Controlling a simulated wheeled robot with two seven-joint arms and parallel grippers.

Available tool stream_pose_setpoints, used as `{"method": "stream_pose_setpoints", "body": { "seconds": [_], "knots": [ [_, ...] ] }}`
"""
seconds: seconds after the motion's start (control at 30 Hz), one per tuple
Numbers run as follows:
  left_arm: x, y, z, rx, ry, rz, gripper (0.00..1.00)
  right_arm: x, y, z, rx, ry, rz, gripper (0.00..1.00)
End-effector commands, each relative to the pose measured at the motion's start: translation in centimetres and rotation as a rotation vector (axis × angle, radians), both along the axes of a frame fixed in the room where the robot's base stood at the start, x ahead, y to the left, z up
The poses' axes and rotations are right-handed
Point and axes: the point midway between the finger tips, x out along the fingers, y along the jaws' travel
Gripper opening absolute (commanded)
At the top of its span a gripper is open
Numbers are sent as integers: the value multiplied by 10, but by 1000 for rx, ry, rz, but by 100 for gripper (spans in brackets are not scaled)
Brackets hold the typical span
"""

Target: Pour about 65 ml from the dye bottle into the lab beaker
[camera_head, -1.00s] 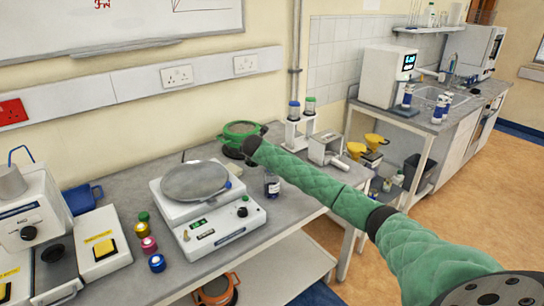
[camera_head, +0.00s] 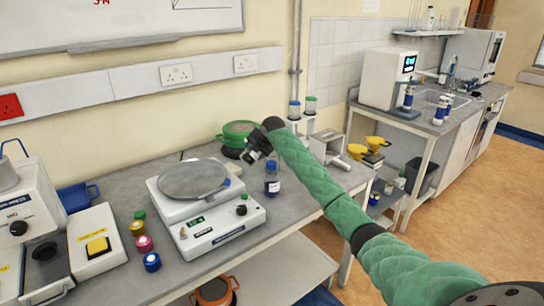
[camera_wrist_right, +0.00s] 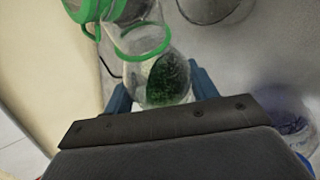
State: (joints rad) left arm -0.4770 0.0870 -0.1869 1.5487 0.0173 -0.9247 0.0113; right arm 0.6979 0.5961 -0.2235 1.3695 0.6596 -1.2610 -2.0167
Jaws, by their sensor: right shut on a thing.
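My right gripper (camera_head: 252,150) is over the far side of the bench, beside the green ring-shaped item (camera_head: 241,128). In the right wrist view its blue fingers (camera_wrist_right: 162,92) are shut on a clear glass vessel (camera_wrist_right: 150,62) with a green ring and dark green contents. I cannot tell for sure whether this vessel is the dye bottle. A blue-capped bottle (camera_head: 272,182) stands upright on the bench below the gripper, apart from it. A round glass shape (camera_wrist_right: 208,8) at the top of the wrist view may be the lab beaker. My left gripper is out of view.
A balance (camera_head: 210,222) with a round pan stands left of the blue-capped bottle. Several small capped vials, including a blue one (camera_head: 152,262), stand near it. A grey device (camera_head: 328,146) and a stand with two capped tubes are to the right. Little bench is free between them.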

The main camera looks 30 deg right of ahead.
Motion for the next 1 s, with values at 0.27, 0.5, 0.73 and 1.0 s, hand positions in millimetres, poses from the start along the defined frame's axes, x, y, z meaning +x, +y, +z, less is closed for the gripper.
{"method": "stream_pose_setpoints", "body": {
  "seconds": [0.27, 0.5, 0.73, 1.0],
  "knots": [
    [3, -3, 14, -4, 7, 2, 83, 0, 4, -5, 183, 23, -1, 25],
    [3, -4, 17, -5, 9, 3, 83, 0, 0, -7, 315, 42, -2, 25],
    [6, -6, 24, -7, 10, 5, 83, 1, -4, -9, 389, 52, 0, 25],
    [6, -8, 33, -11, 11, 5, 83, 1, -5, -9, 438, 58, -1, 25]
  ]
}}
